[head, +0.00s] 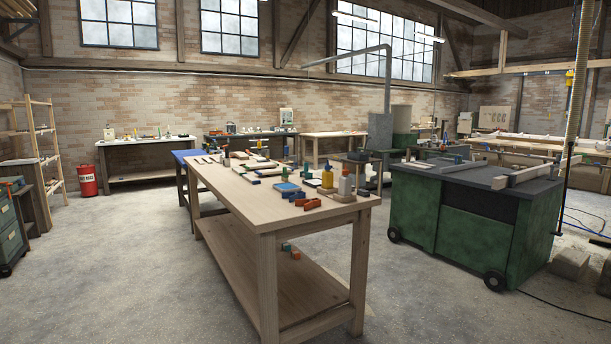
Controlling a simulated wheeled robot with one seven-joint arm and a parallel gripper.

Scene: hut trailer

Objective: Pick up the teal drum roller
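I cannot clearly make out a teal drum roller at this distance. The long wooden workbench (235,190) stands in front of me with many small items on its top. A flat blue-teal piece (287,188) lies near the middle of the bench top. A small teal piece (286,246) sits on the bench's lower shelf beside an orange one (295,255). Which of these, if any, is the roller, I cannot tell. My gripper is not in view.
A green wheeled machine cabinet (460,215) stands to the right. A red drum (88,181) is at the left wall. Concrete floor (130,270) is clear left of the bench.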

